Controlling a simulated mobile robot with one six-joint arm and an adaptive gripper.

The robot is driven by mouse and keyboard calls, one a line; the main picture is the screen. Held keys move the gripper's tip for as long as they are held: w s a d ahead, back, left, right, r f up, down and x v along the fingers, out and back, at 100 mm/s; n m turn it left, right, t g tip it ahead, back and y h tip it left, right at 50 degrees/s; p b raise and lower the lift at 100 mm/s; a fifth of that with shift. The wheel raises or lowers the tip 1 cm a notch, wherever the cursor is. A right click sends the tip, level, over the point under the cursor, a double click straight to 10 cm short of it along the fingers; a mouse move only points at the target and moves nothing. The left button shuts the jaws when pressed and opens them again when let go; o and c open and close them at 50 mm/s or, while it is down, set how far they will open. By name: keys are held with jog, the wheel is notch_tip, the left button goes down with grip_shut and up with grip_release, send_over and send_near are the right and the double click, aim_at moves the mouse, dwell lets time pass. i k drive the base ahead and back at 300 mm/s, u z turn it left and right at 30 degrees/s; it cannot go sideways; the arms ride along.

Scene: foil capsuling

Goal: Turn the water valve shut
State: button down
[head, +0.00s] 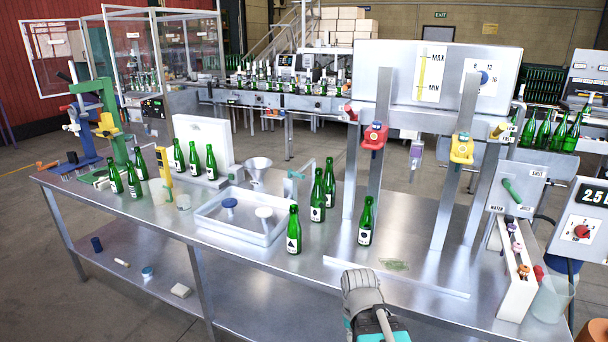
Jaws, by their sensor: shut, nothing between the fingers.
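The water valve (511,191) is a green lever on a grey panel (535,187) at the right end of the bench. The lever is tilted, running from upper left to lower right. The panel reads SHUT at upper right, with WATER at lower left and JUICE at lower right. Which label the lever points to is hard to tell. My gripper (362,284) is at the bottom centre, over the front edge of the bench, well left of the valve and apart from it. It is shut and empty; its fingertips are not clearly seen.
Green bottles (293,230) stand on the steel bench (325,281) left of the gripper and one under the red-tapped filler (375,137). Filler posts (457,170) rise between.

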aim_at(291, 173)
jog(key=z, duration=0.15)
jog(key=i, duration=0.9)
jog(key=u, duration=0.4)
